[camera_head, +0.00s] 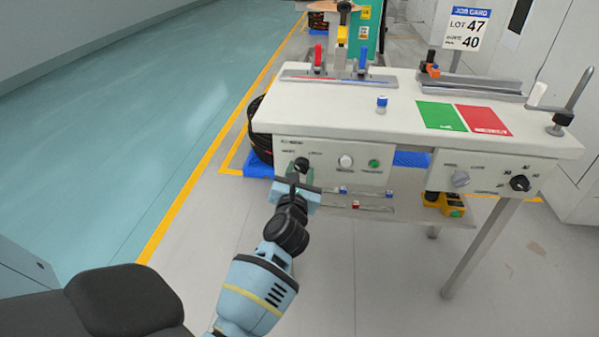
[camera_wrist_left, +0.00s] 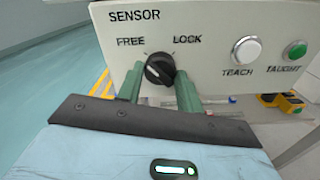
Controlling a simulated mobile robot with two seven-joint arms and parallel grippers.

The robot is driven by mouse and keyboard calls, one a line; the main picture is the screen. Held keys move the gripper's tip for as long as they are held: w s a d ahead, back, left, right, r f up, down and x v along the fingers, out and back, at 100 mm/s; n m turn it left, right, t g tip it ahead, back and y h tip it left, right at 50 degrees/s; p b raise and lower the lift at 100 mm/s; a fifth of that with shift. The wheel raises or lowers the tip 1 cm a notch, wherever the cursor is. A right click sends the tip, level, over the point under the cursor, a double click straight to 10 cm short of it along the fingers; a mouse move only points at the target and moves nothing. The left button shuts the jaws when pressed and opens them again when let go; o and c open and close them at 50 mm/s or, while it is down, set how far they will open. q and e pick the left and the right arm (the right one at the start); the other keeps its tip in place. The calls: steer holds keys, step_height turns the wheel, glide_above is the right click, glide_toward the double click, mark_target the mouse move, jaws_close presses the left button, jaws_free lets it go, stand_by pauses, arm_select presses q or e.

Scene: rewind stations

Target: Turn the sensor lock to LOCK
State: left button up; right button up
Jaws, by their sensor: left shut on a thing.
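The sensor lock is a black round knob (camera_wrist_left: 159,69) on the white panel marked SENSOR, between the printed words FREE and LOCK. A short white mark on the knob sits on its left side, toward FREE. In the head view the knob (camera_head: 301,164) is at the left end of the bench's front panel. My left gripper (camera_head: 299,176) reaches up to it from below. In the left wrist view its green fingers are on either side of the knob, shut on it. My right gripper is in neither view.
A white TEACH button (camera_wrist_left: 247,50) and a green TAUGHT button (camera_wrist_left: 294,51) are right of the knob. Farther right on the bench front are a grey knob (camera_head: 461,179) and a black knob (camera_head: 520,183).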

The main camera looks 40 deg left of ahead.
arm_select(q)
steer(key=shift+r+m+p, duration=0.15)
steer(key=shift+m+p, duration=0.75)
steer(key=shift+p, duration=0.05)
steer(key=m+p, duration=0.2)
steer(key=shift+m, duration=0.4)
steer(key=m+p, duration=0.6)
steer(key=m, duration=0.2)
steer(key=m+p, duration=0.2)
steer(key=m, duration=0.1)
steer(key=shift+m+p, duration=0.4)
steer(key=shift+m, duration=0.4)
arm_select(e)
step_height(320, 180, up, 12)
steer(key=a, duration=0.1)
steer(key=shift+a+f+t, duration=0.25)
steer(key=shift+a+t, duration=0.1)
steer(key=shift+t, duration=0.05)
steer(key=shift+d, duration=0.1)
